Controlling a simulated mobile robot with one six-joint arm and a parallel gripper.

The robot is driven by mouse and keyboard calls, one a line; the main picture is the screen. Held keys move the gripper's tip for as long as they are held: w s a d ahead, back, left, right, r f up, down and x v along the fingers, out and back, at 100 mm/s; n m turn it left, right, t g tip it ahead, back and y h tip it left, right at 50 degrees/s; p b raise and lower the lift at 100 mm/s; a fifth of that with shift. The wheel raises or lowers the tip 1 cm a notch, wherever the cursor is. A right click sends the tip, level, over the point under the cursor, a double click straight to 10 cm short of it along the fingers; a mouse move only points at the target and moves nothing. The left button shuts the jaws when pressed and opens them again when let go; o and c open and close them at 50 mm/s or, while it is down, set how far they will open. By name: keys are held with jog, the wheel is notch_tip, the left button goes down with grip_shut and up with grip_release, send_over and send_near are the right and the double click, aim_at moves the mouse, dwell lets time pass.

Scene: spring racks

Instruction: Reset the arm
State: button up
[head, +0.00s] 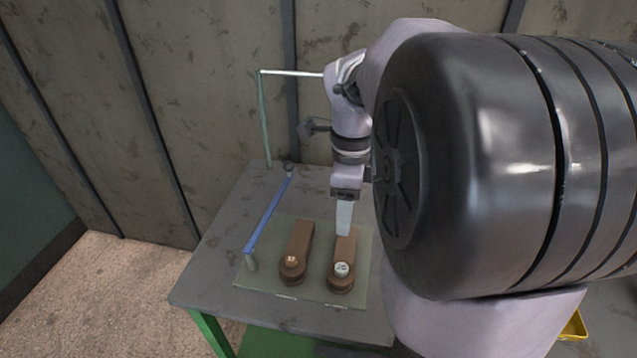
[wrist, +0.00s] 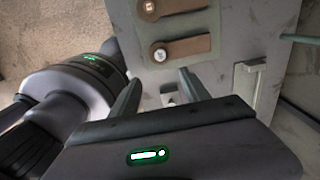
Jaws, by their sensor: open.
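My gripper (head: 344,218) hangs pointing down over the right brown block on the table; only one pale finger shows clearly in the head view. In the wrist view my gripper (wrist: 158,88) has its two fingers spread apart. A small pale piece (wrist: 168,88) shows in the gap between them; I cannot tell what it is or how far below it lies. Nothing is visibly gripped. My arm's large dark joint hides the right part of the table in the head view.
Two brown blocks, left (head: 298,245) and right (head: 341,285), lie on a greenish mat (head: 320,292), with copper-coloured and silver pieces on their round ends. A blue bar (head: 268,216) and a green post (head: 265,125) stand left and behind. A yellow tray (head: 577,325) shows lower right.

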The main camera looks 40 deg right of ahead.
jog(key=shift+f, duration=0.1)
dwell(0.3)
jog(key=s+a+r+n+t+y, duration=0.1)
jog(key=s+a+n+t, duration=0.2)
jog(key=a+n, duration=0.9)
jog(key=s+a+r+n+t+y, duration=0.1)
jog(key=s+a+n, duration=0.3)
jog(key=a+n, duration=0.7)
jog(key=shift+a+r+n+t, duration=0.25)
jog(key=shift+a+n+t, duration=0.25)
jog(key=shift+t, duration=0.4)
jog(key=shift+s, duration=0.1)
